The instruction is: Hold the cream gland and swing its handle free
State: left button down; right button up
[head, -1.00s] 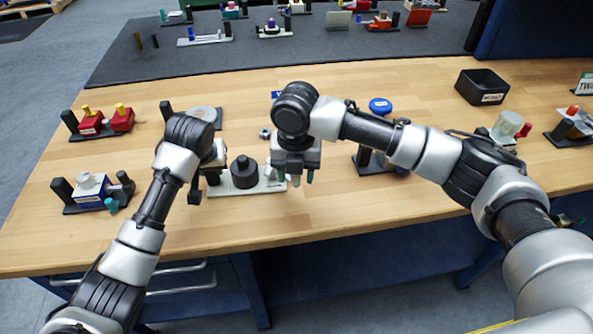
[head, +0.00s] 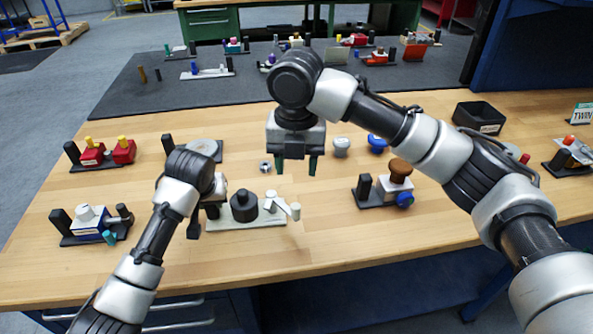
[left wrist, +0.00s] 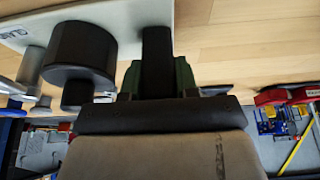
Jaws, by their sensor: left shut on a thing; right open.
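The cream gland is a cream baseplate (head: 240,222) with a fat black cylinder (head: 244,207) in its middle, near the bench's front. A cream handle (head: 283,206) with an upright end knob is at its right end, angled right and frontward. My left gripper (left wrist: 158,78) is shut on the black post (left wrist: 157,50) at the plate's left end; in the head view my own arm mostly hides this grip. The left wrist view also shows the black cylinder (left wrist: 80,55) and part of the plate (left wrist: 120,12). My right gripper (head: 297,166) is open and empty, above and behind the handle.
A small metal nut (head: 265,167) and a grey knob (head: 341,147) lie behind the gland. A unit with a brown knob (head: 400,167) stands to the right, a blue-and-white one (head: 90,218) to the left. The bench between the gland and the brown-knobbed unit is clear.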

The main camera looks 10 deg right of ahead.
pick_arm(q)
jog(key=shift+f, duration=0.25)
jog(key=c, duration=1.2)
grip_release()
jog(key=o, duration=0.4)
jog(key=shift+w, duration=0.1)
jog(key=shift+r, duration=0.1)
